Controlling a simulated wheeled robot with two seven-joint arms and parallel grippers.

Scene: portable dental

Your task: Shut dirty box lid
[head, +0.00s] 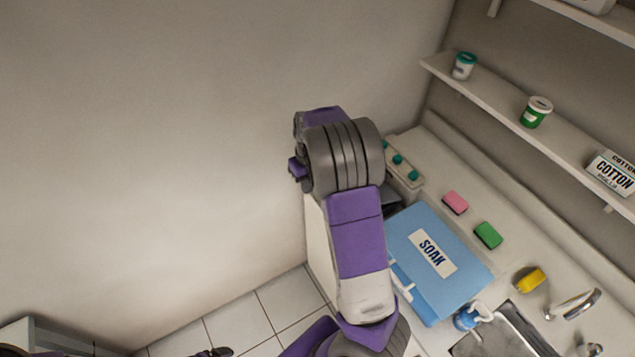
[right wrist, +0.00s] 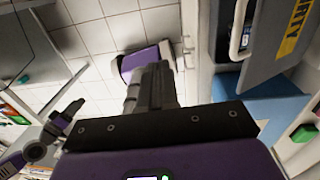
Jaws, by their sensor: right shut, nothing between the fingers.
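The dirty box's grey lid (right wrist: 284,50) shows at the top right of the right wrist view, with a yellow label whose visible letters read "RTY" and a pale loop handle (right wrist: 240,30). The lid is cut off by the frame, and I cannot tell how far open it is. In the head view my right arm covers most of that spot; only a dark patch (head: 391,203) shows beside it. My right gripper (right wrist: 155,85) is shut and empty, to the left of the lid and apart from it. My left gripper seems to show only in part, its jaws unclear.
The blue SOAK box (head: 452,290) stands shut on the counter, right of my right arm. Pink (head: 456,202), green (head: 488,235) and yellow (head: 530,279) sponges lie beyond it, near the sink (head: 505,338). A wall rises at the left; tiled floor (head: 287,299) lies below.

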